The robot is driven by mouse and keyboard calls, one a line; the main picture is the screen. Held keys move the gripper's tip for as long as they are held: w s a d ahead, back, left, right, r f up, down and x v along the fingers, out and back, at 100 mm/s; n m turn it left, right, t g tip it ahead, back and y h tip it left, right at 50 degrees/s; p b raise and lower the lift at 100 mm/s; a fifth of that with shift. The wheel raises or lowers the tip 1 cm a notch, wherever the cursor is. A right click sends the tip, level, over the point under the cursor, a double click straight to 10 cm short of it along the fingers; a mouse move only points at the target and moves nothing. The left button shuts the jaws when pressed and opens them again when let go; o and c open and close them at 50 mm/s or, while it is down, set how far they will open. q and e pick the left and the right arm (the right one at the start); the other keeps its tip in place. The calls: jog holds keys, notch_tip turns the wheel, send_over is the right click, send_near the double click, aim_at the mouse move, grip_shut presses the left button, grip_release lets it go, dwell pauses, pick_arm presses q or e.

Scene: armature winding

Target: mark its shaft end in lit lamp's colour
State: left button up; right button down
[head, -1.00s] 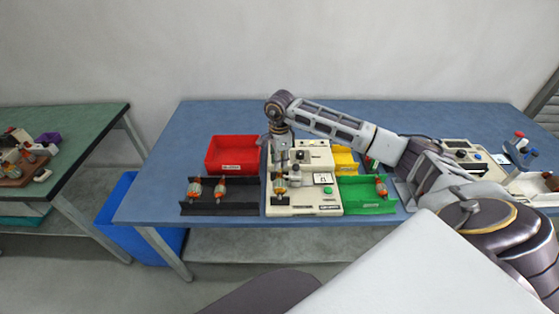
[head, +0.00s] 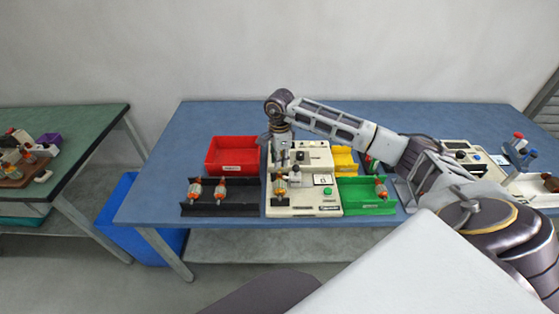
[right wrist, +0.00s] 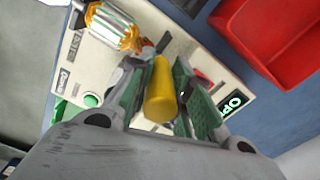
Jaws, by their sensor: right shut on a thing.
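My right gripper (head: 281,150) is over the cream test station (head: 300,211). In the right wrist view its fingers (right wrist: 163,95) are shut on a yellow marker-like piece (right wrist: 162,88). An armature (head: 280,187) with a copper-orange winding lies in the station, just in front of the gripper. Its shaft end points toward the fingers in the right wrist view (right wrist: 113,27); I cannot tell whether the yellow piece touches it. A sign with glowing letters "OP" (right wrist: 235,101) shows beside the fingers. Which lamp is lit is too small to tell. My left gripper is not in view.
A red bin (head: 232,168) and a dark tray (head: 247,208) with two armatures stand left of the station. A green bin (head: 362,208) with one armature and a yellow bin (head: 343,168) stand right. The blue table (head: 205,120) is clear behind.

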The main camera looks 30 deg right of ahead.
jog(key=shift+r+p, duration=1.2)
jog(key=shift+r, duration=1.3)
